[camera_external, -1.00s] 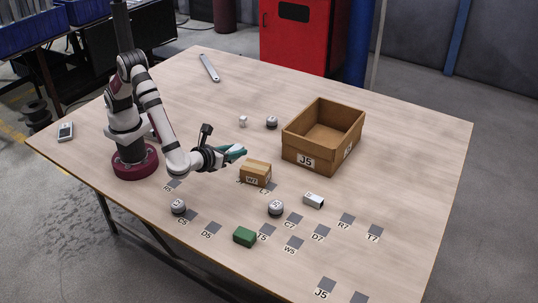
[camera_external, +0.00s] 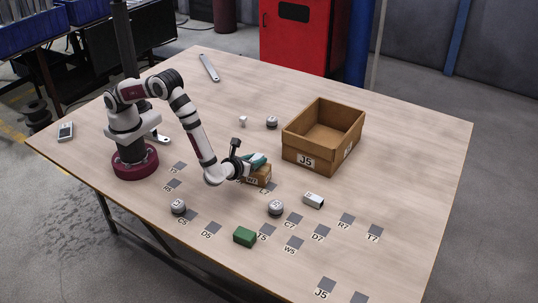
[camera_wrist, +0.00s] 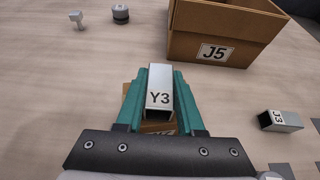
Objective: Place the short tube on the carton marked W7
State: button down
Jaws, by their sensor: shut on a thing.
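My gripper (camera_external: 254,161) has teal fingers and is shut on a short square metal tube marked Y3 (camera_wrist: 160,98). In the external view the fingers mostly hide the tube. The small carton marked W7 (camera_external: 262,178) stands on the table directly under my gripper in the external view. In the wrist view part of the carton (camera_wrist: 158,127) shows below and behind the tube. I cannot tell whether the tube touches the carton's top.
The large open box J5 (camera_external: 310,163) stands behind and right of the carton. Another metal tube, J3 (camera_external: 313,200), lies to the right. A green block (camera_external: 245,237) and round weights (camera_external: 276,208) are in front among grey labelled squares. A wrench (camera_external: 209,68) lies far back.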

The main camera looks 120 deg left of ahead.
jog(key=shift+f, duration=0.15)
jog(key=c, duration=0.5)
grip_release()
